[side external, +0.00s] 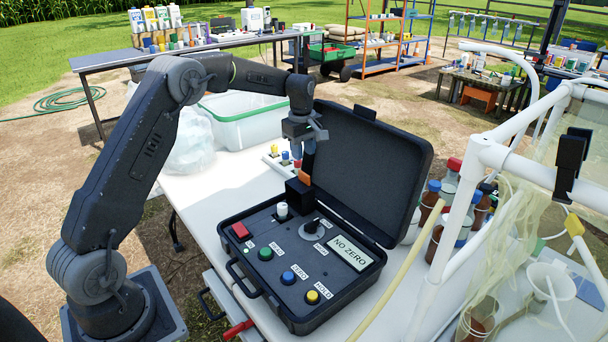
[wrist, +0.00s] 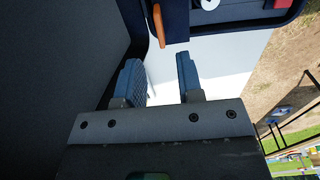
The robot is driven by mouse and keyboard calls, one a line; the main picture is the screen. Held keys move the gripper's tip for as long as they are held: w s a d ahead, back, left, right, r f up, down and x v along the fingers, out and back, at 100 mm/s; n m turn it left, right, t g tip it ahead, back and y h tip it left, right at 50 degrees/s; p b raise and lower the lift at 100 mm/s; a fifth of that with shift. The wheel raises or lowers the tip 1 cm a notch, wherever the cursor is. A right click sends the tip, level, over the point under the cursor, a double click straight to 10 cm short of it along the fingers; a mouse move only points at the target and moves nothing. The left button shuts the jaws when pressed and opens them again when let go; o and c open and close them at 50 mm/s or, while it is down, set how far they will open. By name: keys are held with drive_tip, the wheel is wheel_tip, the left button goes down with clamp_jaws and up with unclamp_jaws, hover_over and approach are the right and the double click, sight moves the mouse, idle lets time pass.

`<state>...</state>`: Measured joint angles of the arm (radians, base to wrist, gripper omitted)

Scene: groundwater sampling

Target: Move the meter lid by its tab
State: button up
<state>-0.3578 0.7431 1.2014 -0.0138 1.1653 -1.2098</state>
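The meter is a black case (side external: 267,300) on the white table, with its panel showing and its large hinged cover (side external: 370,165) standing open behind. A small dark block (side external: 297,194) rises at the back of the panel, and an orange tab (side external: 304,177) shows at its top. Whether the small lid there is open or shut I cannot tell. My gripper (side external: 308,160) hangs just above the tab, close to the large cover. In the wrist view my gripper (wrist: 158,65) is open, its fingers apart with nothing between them. The orange tab (wrist: 158,25) shows beyond the fingertips.
The panel carries a display (side external: 349,253) reading NO ZERO, a dial (side external: 311,229) and several coloured buttons. A white rack (side external: 480,160) with bottles stands right of the case. A clear bin (side external: 240,122) and colour-capped vials (side external: 285,157) are behind it.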

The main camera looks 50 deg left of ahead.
sight(304, 173)
wheel_tip(304, 173, down, 8)
drive_tip(key=shift+w+f, duration=0.1)
drive_tip(key=shift+w, duration=0.05)
idle(0.3)
clamp_jaws()
idle(0.4)
